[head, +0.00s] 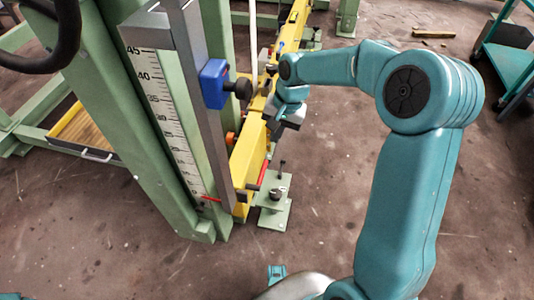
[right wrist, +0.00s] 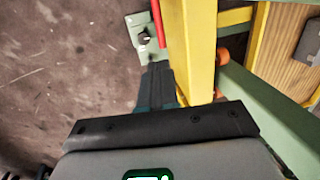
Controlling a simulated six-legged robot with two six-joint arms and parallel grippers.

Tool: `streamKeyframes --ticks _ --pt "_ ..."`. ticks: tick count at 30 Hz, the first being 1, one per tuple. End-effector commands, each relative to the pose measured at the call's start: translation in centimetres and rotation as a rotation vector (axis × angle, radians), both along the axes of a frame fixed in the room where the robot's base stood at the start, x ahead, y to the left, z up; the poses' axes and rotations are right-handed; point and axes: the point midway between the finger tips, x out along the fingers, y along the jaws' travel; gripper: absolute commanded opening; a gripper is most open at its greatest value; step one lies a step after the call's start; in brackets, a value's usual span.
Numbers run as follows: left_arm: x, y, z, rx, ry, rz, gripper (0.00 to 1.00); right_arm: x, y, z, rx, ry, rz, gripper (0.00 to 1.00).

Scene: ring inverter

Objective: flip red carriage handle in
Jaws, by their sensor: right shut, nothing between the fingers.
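The red handle (right wrist: 158,22) shows in the right wrist view as a thin red bar beside the yellow beam (right wrist: 200,50). In the head view the red handle (head: 263,173) is a small red strip on the near end of the yellow beam (head: 247,160). My right gripper (head: 272,128) is at the right side of the beam, farther back than the handle and apart from it. Its fingers (right wrist: 157,75) are shut and empty in the right wrist view, pointing toward the handle's area. Their exact gap to the beam is unclear. My left gripper is not in view.
A green post with a ruler scale (head: 165,110) and a blue clamp with a black knob (head: 214,84) stand left of the beam. A green foot plate (head: 275,213) is on the floor below. The brown floor at right is mostly clear.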

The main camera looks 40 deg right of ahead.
Motion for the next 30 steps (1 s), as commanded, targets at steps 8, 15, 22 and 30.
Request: streamKeyframes --ticks 8,15,22,30 --pt "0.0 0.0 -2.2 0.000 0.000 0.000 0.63 0.7 0.8 -5.2 0.002 0.005 0.002 0.00" --pt "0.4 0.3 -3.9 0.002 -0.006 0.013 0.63 1.6 1.5 -10.1 0.001 0.003 0.002 0.00" --pt "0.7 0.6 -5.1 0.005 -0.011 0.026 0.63 2.1 2.0 -13.0 0.000 0.001 0.000 0.00" --pt "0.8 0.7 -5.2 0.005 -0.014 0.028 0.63 2.2 2.1 -13.5 0.001 0.001 0.000 0.00"
